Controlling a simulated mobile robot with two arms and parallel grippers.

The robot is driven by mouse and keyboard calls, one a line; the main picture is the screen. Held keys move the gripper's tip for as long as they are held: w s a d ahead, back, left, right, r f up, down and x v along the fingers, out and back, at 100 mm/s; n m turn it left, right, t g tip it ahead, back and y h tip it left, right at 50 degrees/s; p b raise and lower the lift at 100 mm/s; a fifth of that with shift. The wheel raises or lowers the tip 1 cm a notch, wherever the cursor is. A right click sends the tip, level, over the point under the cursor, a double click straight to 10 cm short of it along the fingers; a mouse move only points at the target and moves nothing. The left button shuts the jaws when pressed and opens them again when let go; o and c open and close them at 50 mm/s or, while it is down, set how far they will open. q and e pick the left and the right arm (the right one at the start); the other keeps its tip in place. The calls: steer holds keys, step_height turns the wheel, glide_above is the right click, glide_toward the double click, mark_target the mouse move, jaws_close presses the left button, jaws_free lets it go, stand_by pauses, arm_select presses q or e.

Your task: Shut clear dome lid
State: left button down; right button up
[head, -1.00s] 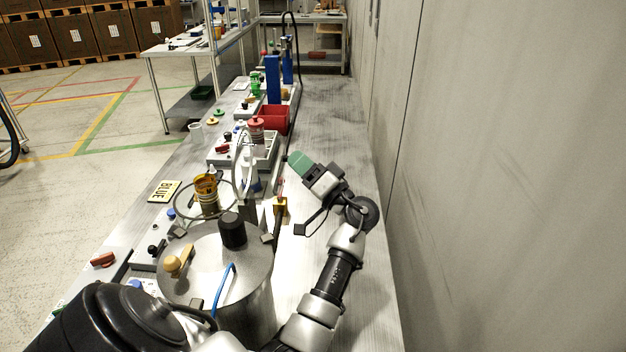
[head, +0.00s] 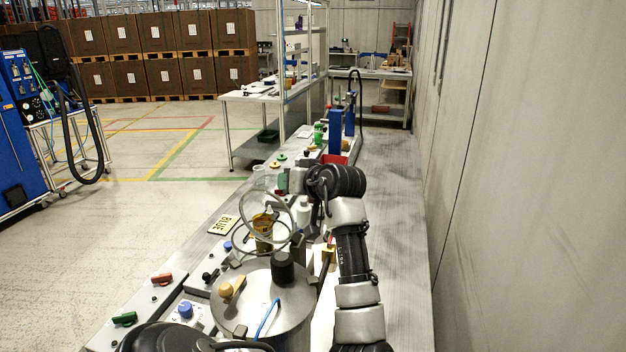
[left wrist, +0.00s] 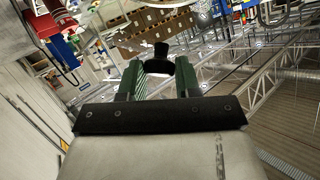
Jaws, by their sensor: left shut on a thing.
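The clear dome lid (head: 252,210) stands open and tilted on the bench, its rim seen as a pale ring in the head view. An amber jar (head: 263,236) shows through and below it. My left gripper (head: 283,182), with green fingers, is at the upper far side of the lid. In the left wrist view its green fingers (left wrist: 159,80) are shut on a black knob (left wrist: 160,58), which appears to be the lid's. The clear dome is hard to make out there. My right gripper is not in view.
A steel drum with a black cap (head: 283,266) stands in front of the lid. A BLUE sign (head: 223,224) lies to its left. A wall runs along the right.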

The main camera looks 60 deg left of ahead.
mark_target(264, 183)
arm_select(q)
steer(key=s+a+h+p, duration=0.1)
steer(key=s+a+f+n+t+h+p, duration=0.1)
steer(key=s+a, duration=0.1)
steer(key=s+a+t+h+p, duration=0.1)
steer(key=a, duration=0.1)
steer(key=shift+s+a+f+n+h+p, duration=0.25)
steer(key=shift+s+n+h+p, duration=0.05)
steer(key=shift+n+p, duration=0.1)
steer(key=shift+s+a+f+t+h+p, duration=0.45)
steer(key=shift+s+a+f+h, duration=0.25)
steer(key=shift+a+f, duration=0.1)
steer(key=c, duration=0.8)
jaws_free()
steer(key=shift+w, duration=0.1)
steer(key=b+v, duration=0.2)
steer(key=v, duration=0.7)
steer(key=shift+d+r, duration=0.15)
steer(key=shift+d, duration=0.15)
steer(key=shift+d+r, duration=0.4)
steer(key=shift+r, duration=0.05)
